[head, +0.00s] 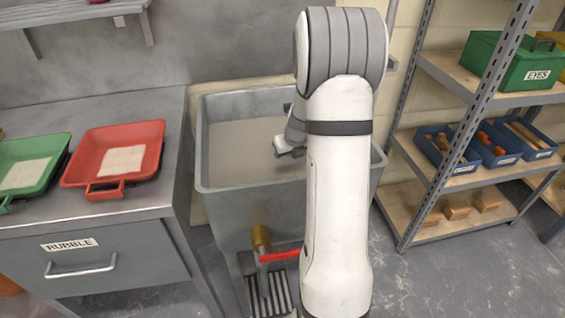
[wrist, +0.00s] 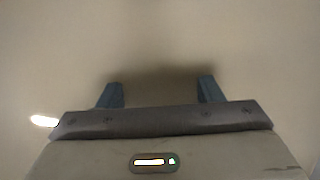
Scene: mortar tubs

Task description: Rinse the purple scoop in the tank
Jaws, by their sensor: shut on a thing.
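The grey tank (head: 237,208) stands in the middle of the head view, filled with cloudy beige water (head: 238,150). My arm reaches over it and hides its right part. In the wrist view my gripper (wrist: 158,88) points into the beige water, its two blue-grey fingers set apart. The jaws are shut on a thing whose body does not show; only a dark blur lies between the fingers. No purple of the scoop shows in either view, and the cloudy water seems to hide it.
A bench left of the tank holds a red tray (head: 85,170) and a green tray (head: 60,160), each with a pale square patch. A brass fitting (head: 260,238) with a red lever (head: 280,256) is at the tank's front. Shelves with a green box (head: 510,60) and blue bins (head: 447,150) stand right.

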